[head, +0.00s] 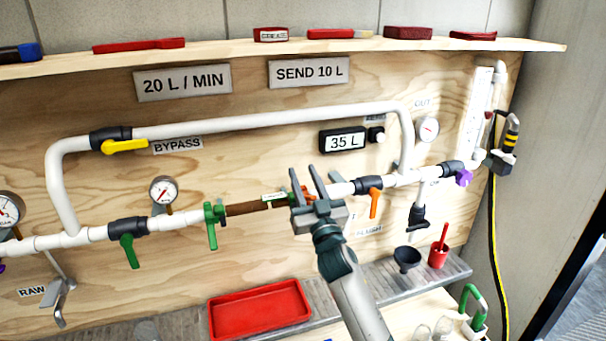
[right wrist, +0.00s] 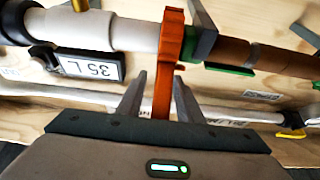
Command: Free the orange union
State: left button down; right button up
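The orange union (head: 307,197) joins the right end of the brown filter cartridge (head: 248,208) to the white pipe; my right gripper partly hides it in the head view. In the right wrist view, the union (right wrist: 173,40) shows as an orange collar with a handle hanging down from it. My right gripper (head: 304,174) is open, with its fingers on either side of the handle and a gap visible on both sides. A green union (head: 211,215) with a downward handle sits at the filter's left end. My left gripper is not in view.
An orange-handled valve (head: 374,200) lies close to the right. A green-handled valve (head: 128,245) lies left. The bypass pipe (head: 270,123) arches above.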

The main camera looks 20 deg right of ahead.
aim_at(308, 197)
jog(key=shift+s+f+b, duration=0.5)
jog(key=shift+s+f, duration=0.25)
jog(key=shift+f, duration=0.3)
jog(key=shift+s+f+b, duration=0.45)
jog(key=shift+s+f, duration=0.25)
jog(key=shift+f, duration=0.35)
jog(key=s+f+b, duration=0.5)
jog(key=s+f, duration=0.2)
jog(key=f, duration=0.3)
jog(key=shift+s+d+f, duration=0.15)
jog(key=shift+s, duration=0.2)
dwell(0.5)
